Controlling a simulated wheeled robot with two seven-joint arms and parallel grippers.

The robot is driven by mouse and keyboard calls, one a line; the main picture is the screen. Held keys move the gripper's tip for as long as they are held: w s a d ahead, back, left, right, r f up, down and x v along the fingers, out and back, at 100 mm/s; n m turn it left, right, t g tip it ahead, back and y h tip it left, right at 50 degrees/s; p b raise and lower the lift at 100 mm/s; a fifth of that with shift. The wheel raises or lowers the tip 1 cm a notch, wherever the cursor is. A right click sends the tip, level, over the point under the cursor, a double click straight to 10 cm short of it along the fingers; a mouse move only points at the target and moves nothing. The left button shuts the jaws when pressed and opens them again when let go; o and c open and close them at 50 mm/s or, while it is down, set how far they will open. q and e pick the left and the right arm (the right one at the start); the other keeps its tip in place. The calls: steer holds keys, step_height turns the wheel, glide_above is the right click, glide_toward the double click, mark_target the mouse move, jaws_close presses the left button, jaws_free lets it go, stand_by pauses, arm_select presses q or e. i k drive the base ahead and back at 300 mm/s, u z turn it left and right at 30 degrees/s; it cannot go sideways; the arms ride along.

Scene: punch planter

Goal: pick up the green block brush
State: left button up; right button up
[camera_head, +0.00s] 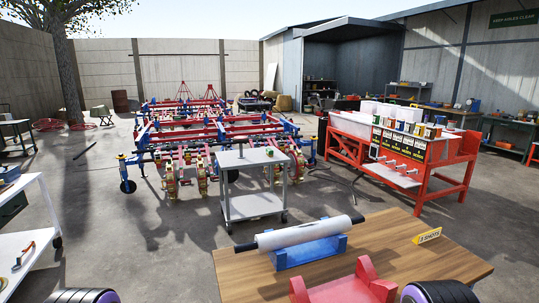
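I cannot identify the green block brush for certain. A small green item (268,151) lies on the top of the grey two-shelf cart (243,160) in the middle of the yard, but it is too small to tell what it is. Neither of my grippers is in view. Only dark, purple-ringed parts, which seem to be my own arms, show at the bottom left and bottom right edges.
Close in front, a wooden table (428,255) bears a white roll on a blue stand (310,250), a red stand (345,290) and a yellow sign (427,236). A red workbench (463,158) stands right, a red-blue implement (200,130) behind the cart, a white bench (50,205) left.

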mark_target(270, 153)
steer(key=u, duration=2.15)
steer(key=i, duration=1.9)
steer(key=z, duration=2)
steer(key=i, duration=3.55)
steer(key=z, duration=2.4)
steer(key=i, duration=0.5)
steer(key=z, duration=0.05)
